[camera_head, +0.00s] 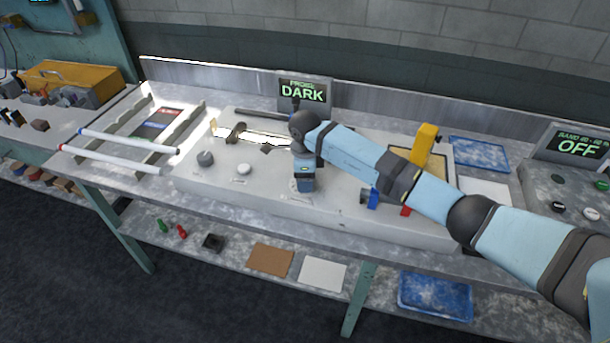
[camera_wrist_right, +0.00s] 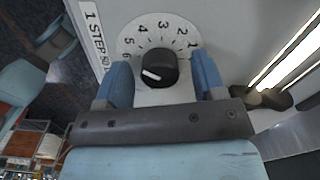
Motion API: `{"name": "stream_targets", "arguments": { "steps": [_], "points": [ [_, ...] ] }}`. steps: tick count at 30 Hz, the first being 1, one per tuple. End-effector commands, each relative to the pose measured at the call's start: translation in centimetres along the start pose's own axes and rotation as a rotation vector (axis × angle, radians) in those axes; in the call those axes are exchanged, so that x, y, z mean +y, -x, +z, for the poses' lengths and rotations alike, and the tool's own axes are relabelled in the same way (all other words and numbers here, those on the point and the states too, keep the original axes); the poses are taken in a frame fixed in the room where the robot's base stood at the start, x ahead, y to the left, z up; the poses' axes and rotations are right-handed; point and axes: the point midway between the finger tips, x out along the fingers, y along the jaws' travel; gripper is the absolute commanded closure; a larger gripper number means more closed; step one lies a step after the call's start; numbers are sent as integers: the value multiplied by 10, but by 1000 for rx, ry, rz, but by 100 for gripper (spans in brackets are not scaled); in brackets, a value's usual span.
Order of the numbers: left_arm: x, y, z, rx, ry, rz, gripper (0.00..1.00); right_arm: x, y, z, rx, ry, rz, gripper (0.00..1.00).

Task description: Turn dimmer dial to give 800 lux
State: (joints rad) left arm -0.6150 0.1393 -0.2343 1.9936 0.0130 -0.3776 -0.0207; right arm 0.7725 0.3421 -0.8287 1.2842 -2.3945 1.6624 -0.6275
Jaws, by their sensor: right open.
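The dimmer dial (camera_wrist_right: 157,70) is a black knob with a white pointer mark on a pale numbered disc, and a label beside it begins "1 STEP". The pointer faces the lower left of the right wrist view, toward the 6 side. My right gripper (camera_wrist_right: 163,75) is open, with one blue finger on each side of the knob and a visible gap on both sides. In the head view, my right gripper (camera_head: 304,180) is over the grey panel (camera_head: 270,198) and hides the dial. A screen (camera_head: 304,92) behind it reads "DARK". My left gripper is not in view.
A yellow upright piece (camera_head: 425,143) stands at right, near another screen (camera_head: 575,146) reading "OFF". Two long tubes rest on the left rack.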

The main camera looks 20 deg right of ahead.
Motion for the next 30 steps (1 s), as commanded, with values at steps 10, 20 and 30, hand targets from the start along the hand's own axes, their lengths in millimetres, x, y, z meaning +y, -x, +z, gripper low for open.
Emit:
{"name": "stream_targets", "arguments": {
  "steps": [10, 20, 30],
  "points": [
    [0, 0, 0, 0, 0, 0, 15, 0, 0, 0, 0, 0, 0, 86],
    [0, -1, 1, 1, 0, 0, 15, 0, 0, 0, 1, -49, 0, 86],
    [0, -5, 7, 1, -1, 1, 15, -1, 0, -1, 2, -289, -2, 86]
  ]
}}
